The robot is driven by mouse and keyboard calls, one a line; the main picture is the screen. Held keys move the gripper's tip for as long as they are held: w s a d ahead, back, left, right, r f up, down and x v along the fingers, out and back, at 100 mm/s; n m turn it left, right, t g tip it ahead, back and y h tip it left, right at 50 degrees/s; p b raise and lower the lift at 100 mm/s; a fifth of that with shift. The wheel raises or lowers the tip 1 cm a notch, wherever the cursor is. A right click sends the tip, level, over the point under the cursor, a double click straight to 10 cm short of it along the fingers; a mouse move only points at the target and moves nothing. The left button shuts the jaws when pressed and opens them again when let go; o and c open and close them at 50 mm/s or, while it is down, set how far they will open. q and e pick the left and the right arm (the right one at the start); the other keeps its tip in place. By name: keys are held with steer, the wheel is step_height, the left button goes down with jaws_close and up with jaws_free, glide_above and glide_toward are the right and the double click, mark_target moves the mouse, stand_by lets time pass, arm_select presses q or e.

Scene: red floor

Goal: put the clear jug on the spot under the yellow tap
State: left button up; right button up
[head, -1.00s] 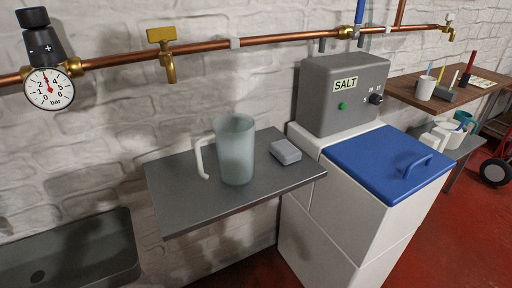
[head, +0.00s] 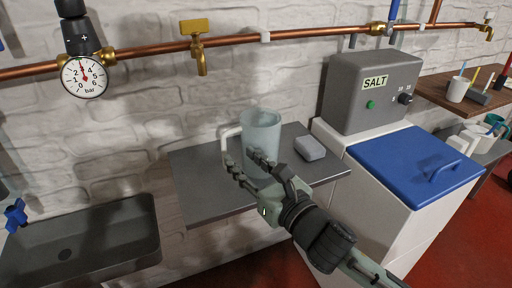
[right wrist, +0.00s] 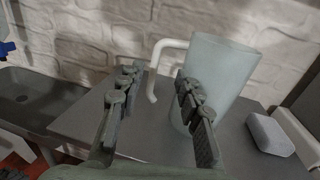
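The clear jug (head: 262,130), frosted and upright, stands on the grey shelf (head: 205,195), its white handle (head: 227,146) to the left. It also shows in the right wrist view (right wrist: 222,68). The yellow tap (head: 196,27) is on the copper pipe, above and left of the jug. I see no marked spot under it. My right gripper (head: 243,163) is open in front of the jug, covering its lower part. In the right wrist view the handle shows between the fingertips (right wrist: 158,78), apparently beyond them; contact cannot be told. My left gripper is not in view.
A grey block (head: 309,148) lies on the shelf right of the jug. The grey SALT box (head: 345,105) and a blue-lidded white cabinet (head: 410,165) stand further right. A dark sink (head: 110,235) is at left. The shelf's left part is clear.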

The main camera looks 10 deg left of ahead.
mark_target(225, 145)
steer(key=x, duration=0.8)
steer(key=shift+s+a, duration=0.2)
steer(key=shift+s, duration=0.05)
jaws_close()
